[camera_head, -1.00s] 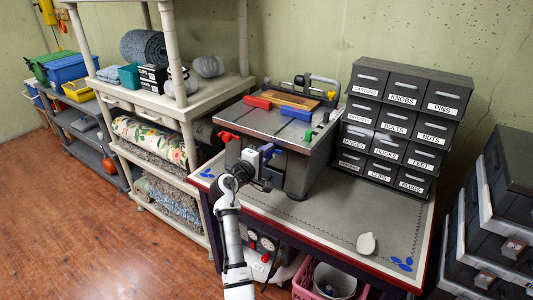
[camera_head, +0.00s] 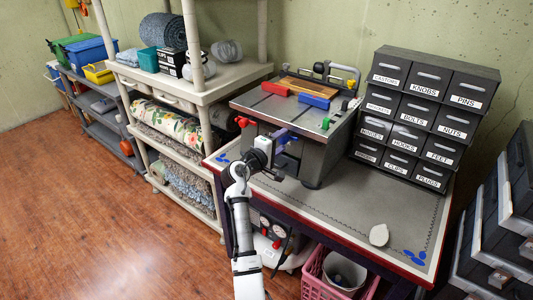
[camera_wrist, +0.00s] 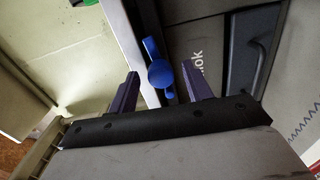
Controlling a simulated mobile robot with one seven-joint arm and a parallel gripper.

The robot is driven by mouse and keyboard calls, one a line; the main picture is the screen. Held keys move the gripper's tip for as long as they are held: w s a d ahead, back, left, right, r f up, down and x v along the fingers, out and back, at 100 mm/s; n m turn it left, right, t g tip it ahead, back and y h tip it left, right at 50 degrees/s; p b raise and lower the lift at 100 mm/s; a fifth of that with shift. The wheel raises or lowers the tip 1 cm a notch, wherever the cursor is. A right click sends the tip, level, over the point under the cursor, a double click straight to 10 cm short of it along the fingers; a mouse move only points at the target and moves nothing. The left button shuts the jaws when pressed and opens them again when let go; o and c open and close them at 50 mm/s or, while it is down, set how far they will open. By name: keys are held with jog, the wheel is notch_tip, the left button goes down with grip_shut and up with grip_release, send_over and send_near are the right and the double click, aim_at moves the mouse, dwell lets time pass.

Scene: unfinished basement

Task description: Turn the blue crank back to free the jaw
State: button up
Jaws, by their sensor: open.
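A grey bench machine (camera_head: 292,120) stands on the workbench. The blue crank (camera_wrist: 161,73) shows in the wrist view as a round knob on a short arm, beside a grey panel. My gripper (camera_wrist: 160,69) is open. Its two purple fingers stand on either side of the crank knob, with no clear contact. In the head view my gripper (camera_head: 279,139) is at the machine's front, where it mostly hides the crank. A red block (camera_head: 275,88) and a blue block (camera_head: 313,102) lie on the machine top beside a wooden board (camera_head: 301,86). I cannot tell which part is the jaw.
A red handle (camera_head: 243,121) is left of my gripper and a green one (camera_head: 325,123) right. A labelled drawer cabinet (camera_head: 424,118) stands at the right. The workbench (camera_head: 345,205) is mostly clear in front, with a pale object (camera_head: 379,235). Shelving (camera_head: 222,88) is at the left.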

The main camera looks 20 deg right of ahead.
jog(key=b+v, duration=0.3)
jog(key=v, duration=0.9)
jog(key=shift+a+f, duration=0.15)
jog(key=shift+f, duration=0.05)
jog(key=shift+s, duration=0.1)
